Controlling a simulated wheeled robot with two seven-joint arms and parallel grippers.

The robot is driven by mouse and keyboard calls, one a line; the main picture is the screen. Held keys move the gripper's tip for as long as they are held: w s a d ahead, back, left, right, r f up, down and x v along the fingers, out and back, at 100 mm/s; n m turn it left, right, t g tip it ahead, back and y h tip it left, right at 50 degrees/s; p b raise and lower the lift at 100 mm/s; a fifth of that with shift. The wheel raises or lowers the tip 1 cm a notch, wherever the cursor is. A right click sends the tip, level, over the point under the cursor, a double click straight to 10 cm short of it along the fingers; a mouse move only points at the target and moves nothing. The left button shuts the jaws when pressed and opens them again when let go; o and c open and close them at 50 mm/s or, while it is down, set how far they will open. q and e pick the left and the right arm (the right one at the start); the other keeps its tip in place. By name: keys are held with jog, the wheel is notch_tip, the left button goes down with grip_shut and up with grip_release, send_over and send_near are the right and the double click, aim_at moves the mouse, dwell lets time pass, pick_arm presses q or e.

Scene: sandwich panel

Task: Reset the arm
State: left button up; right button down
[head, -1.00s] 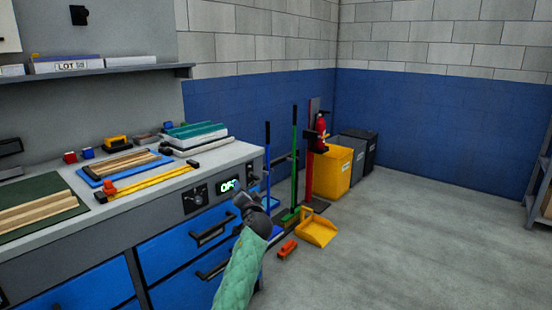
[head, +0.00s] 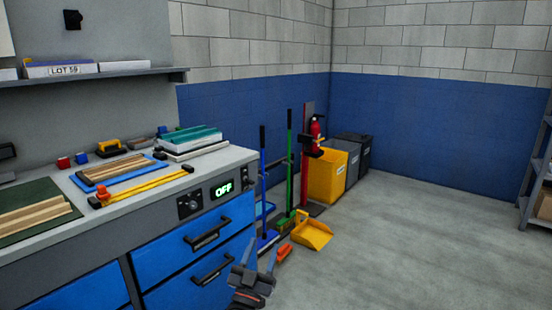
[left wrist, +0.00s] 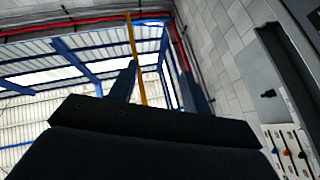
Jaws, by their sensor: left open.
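My left gripper (head: 260,255) is at the bottom middle of the head view, in front of the blue drawers (head: 190,240) and to the right of their handles. Its two fingers point up and stand apart, with nothing between them. In the left wrist view the open fingers (left wrist: 160,71) point up towards the roof. A control panel with a dial and a lit display (head: 222,189) reading OFF is on the bench front, above and left of the gripper. My right gripper is in neither view.
The bench top (head: 228,158) holds boards, a yellow bar clamp (head: 145,188) and a teal-topped stack (head: 190,136). Brooms, an orange brush (head: 284,251), a yellow dustpan (head: 313,234) and bins (head: 328,175) stand beyond the bench. The floor (head: 400,250) at right is clear.

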pick_arm(q)
jog(key=s+f+n+g+y, duration=0.25)
jog(key=s+f+g, duration=0.25)
jog(key=s+f, duration=2)
jog(key=s+a+r+g+y+p, duration=0.2)
jog(key=s+a+r+g+p, duration=0.3)
jog(key=p, duration=0.6)
jog(key=s+a+r+g+y+p, duration=0.2)
jog(key=s+a+r+g+p, duration=0.3)
jog(key=s+r+g+p, duration=0.3)
jog(key=s+g+p, duration=0.2)
jog(key=g+p, duration=0.1)
jog(key=shift+a+r, duration=0.15)
jog(key=shift+r, duration=0.2)
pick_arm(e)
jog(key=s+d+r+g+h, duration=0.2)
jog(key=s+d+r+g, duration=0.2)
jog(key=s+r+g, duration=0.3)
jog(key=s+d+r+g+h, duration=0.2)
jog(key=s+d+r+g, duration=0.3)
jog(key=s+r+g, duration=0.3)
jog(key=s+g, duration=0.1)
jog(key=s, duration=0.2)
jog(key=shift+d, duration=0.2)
pick_arm(q)
jog(key=shift+n, duration=0.25)
